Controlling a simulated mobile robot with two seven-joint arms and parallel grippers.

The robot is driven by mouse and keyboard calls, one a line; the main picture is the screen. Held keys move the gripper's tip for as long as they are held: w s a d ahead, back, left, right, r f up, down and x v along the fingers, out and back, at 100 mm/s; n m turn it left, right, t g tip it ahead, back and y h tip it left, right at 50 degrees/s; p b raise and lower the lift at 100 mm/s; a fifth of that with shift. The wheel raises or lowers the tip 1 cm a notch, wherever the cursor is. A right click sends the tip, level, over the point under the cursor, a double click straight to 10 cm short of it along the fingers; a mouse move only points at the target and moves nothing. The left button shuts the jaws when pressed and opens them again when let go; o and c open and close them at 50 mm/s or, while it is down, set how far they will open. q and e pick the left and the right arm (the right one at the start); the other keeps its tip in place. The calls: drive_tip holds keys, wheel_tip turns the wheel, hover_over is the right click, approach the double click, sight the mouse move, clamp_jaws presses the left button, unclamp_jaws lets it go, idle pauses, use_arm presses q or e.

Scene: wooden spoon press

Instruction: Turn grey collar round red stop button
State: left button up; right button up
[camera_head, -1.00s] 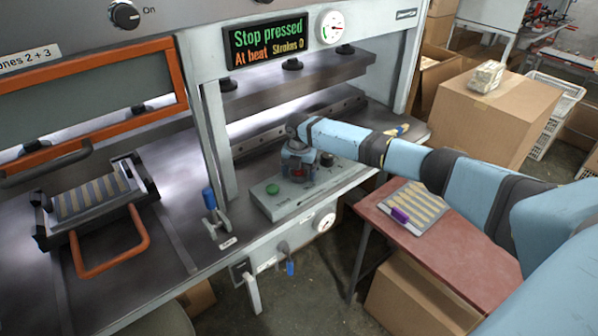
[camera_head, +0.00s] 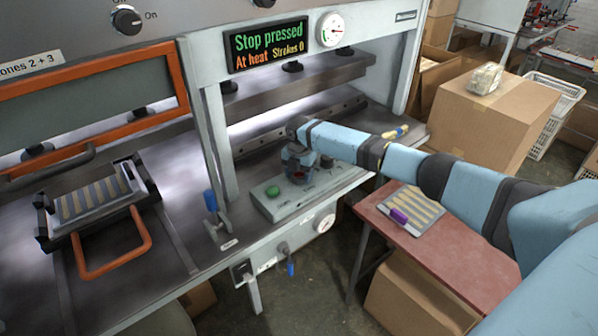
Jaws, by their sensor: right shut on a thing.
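The red stop button (camera_head: 300,175) sits on the grey control box at the front of the press; only a little red shows beneath my right gripper. My right gripper (camera_head: 299,170) points down over the button and is shut around the collar there, which is mostly hidden by the fingers. The control box (camera_head: 285,206) also carries a green button (camera_head: 272,191) to the left. The display (camera_head: 268,44) reads "Stop pressed", "At heat", "Strokes 0". My left gripper is not in view.
A blue-handled lever (camera_head: 211,202) stands left of the box. An orange-handled tray (camera_head: 85,205) with wooden strips lies at left. A red table (camera_head: 450,245) holds a strip tray and purple object (camera_head: 398,215). Cardboard boxes (camera_head: 490,120) stand at right.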

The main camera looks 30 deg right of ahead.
drive_tip(key=m+p, duration=0.3)
drive_tip(key=m, duration=0.1)
drive_tip(key=shift+r+m, duration=0.15)
drive_tip(key=shift+m, duration=0.15)
drive_tip(key=shift+m+p, duration=0.65)
drive_tip(key=shift+m, duration=0.35)
drive_tip(key=o, duration=0.9)
drive_tip(key=shift+r+b, duration=0.7)
drive_tip(key=shift+r, duration=6.1)
